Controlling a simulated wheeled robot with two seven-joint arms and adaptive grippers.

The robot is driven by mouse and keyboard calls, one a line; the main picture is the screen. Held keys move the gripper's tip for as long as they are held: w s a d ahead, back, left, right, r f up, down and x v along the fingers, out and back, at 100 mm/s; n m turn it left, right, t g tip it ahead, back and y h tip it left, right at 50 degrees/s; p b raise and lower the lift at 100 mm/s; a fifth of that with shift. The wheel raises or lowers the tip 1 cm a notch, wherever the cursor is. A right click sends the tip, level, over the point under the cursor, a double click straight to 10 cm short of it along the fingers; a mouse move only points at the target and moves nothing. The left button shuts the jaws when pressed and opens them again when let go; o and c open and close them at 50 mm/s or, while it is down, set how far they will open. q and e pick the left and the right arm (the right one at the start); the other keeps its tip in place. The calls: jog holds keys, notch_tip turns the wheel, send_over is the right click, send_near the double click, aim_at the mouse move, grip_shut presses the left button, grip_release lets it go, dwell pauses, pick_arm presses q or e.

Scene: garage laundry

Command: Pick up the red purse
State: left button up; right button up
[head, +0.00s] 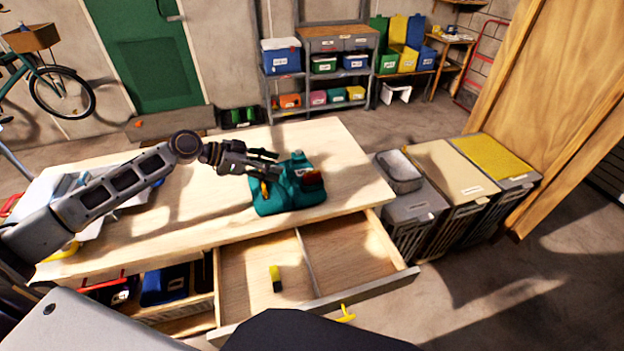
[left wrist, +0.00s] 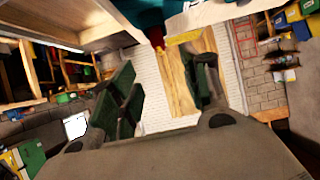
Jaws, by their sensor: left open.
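A small dark red item (head: 312,181), which looks like the red purse, sits on the right part of a teal cloth or bag (head: 290,200) on the wooden table. My left gripper (head: 275,163) is open, just left of the red item and over the teal thing's back left part. In the left wrist view, the open fingers (left wrist: 167,68) have nothing held between them. A bit of red (left wrist: 156,38) and the teal thing (left wrist: 150,12) show at the top there, partly cut off. My right gripper is out of view.
The table's front drawer (head: 350,255) is pulled out, with a yellow and black item (head: 275,279) inside. Lidded bins (head: 440,175) stand right of the table. The table's back middle is clear.

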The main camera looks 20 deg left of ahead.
aim_at(304, 172)
pick_arm(q)
jog(key=shift+p+x, duration=0.35)
jog(key=shift+x, duration=2.2)
jog(key=shift+w+d+f, duration=0.25)
jog(key=shift+w+d, duration=0.1)
jog(key=shift+d, duration=0.15)
jog(key=shift+w+d+f, duration=0.2)
jog(key=shift+d, duration=0.1)
jog(key=shift+d+f, duration=0.1)
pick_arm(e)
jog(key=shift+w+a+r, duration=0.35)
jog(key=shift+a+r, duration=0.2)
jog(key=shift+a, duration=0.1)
